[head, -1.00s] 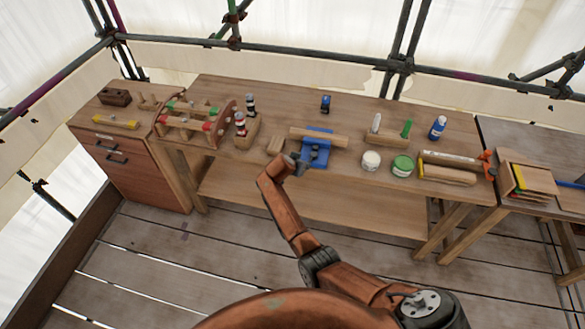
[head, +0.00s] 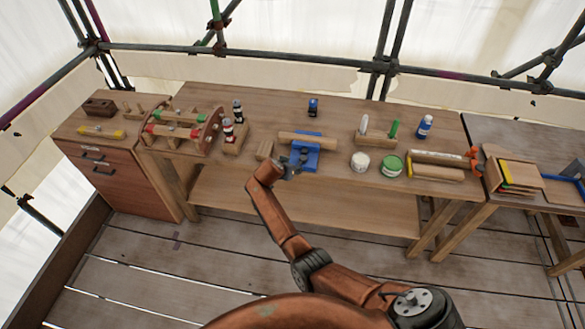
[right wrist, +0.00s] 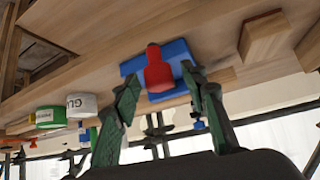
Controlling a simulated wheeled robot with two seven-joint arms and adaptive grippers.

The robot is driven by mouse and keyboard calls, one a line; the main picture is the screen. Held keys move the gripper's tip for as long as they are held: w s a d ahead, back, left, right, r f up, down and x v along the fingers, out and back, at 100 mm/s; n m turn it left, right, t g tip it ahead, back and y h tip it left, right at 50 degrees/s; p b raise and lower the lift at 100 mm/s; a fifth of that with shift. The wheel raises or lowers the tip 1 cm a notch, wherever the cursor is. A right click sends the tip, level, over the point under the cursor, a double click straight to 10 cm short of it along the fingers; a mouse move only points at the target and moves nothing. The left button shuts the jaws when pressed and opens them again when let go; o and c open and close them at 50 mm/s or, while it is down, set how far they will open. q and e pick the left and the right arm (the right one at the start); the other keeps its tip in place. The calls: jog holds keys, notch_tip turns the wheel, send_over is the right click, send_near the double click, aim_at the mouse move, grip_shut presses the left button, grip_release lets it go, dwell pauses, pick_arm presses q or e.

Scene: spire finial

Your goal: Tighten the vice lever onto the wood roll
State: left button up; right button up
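The blue vice (head: 306,158) is fixed at the front edge of the workbench, with the wood roll (head: 322,139) lying across its top. In the right wrist view the blue vice (right wrist: 178,50) carries a red lever (right wrist: 157,72) that points towards the camera. The wood roll (right wrist: 222,76) shows partly behind it. My right gripper (right wrist: 160,76) is open, its two dark green fingers on either side of the red lever. I cannot tell whether either finger touches it. In the head view my right gripper (head: 288,169) is at the vice's front and hides the lever. My left gripper is not in view.
A white tub (head: 360,162) and a green tub (head: 390,166) stand right of the vice. A small wooden block (head: 265,149) and a tool rack (head: 180,133) stand to the left. A blue bottle (head: 424,127) is further back.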

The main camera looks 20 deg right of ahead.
jog(key=v, duration=1.2)
jog(key=s+f+n+g+y, duration=0.1)
jog(key=s+f+n+y, duration=0.3)
jog(key=f, duration=1.2)
jog(key=s+f+n+h, duration=0.1)
jog(key=s+f+n, duration=0.3)
jog(key=f, duration=1.2)
jog(key=s+d+f+n+g+y+b, duration=0.1)
jog(key=s+d+f+g+y, duration=0.1)
jog(key=s+f, duration=1.55)
jog(key=s+d+f, duration=0.1)
jog(key=s+f, duration=0.3)
jog(key=s, duration=0.9)
jog(key=s+d+f+n+g+y, duration=0.1)
jog(key=s+f, duration=0.4)
jog(key=s, duration=0.8)
jog(key=s+d+f+g, duration=0.1)
jog(key=s+d+f, duration=0.2)
jog(key=s, duration=1.1)
jog(key=shift+f+n+b, duration=0.3)
jog(key=shift+f+n, duration=0.1)
jog(key=shift+f, duration=0.45)
